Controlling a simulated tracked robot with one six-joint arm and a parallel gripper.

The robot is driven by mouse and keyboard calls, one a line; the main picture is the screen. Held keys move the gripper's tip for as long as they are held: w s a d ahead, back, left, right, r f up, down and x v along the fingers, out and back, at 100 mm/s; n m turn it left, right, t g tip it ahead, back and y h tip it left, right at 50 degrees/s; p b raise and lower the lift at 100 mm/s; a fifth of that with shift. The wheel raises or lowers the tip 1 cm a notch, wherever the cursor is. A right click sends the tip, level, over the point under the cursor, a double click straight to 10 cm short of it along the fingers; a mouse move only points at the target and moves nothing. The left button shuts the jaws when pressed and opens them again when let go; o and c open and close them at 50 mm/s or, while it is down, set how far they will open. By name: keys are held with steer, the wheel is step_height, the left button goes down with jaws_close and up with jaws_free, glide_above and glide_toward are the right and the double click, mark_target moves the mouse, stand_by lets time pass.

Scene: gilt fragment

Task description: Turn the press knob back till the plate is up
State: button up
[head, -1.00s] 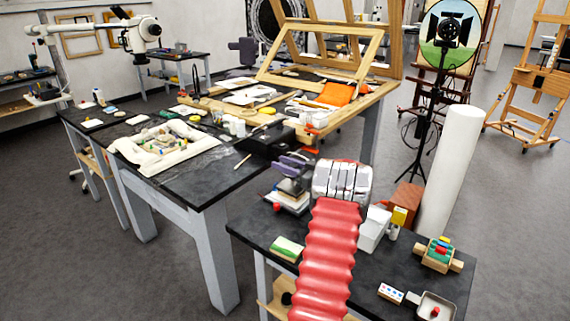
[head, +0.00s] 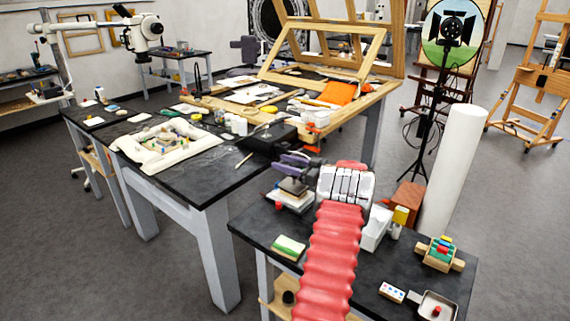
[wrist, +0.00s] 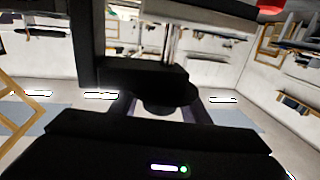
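The small press (head: 293,187) stands near the back left edge of the front table, with a dark plate above a pale block. I cannot make out its knob clearly. My gripper (head: 296,163), grey-purple, is just above the press at the end of my red-sleeved arm. Whether it touches the knob, and the gap between its fingers, cannot be told from the head view. In the wrist view, dark parts fill the middle and hide most of what lies between the fingers; thin upright rods (wrist: 171,45) show behind them.
The front table (head: 257,229) also holds a green-and-cream block (head: 288,247), a white box (head: 374,229), a wooden holder with coloured pieces (head: 440,253) and a small metal tray (head: 435,306). The larger workbench (head: 205,183) behind is crowded. A tall white roll (head: 452,165) stands at right.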

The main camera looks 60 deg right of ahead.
steer(key=shift+o, duration=0.9)
steer(key=shift+r, duration=0.1)
step_height(320, 180, up, 10)
stand_by(0.5)
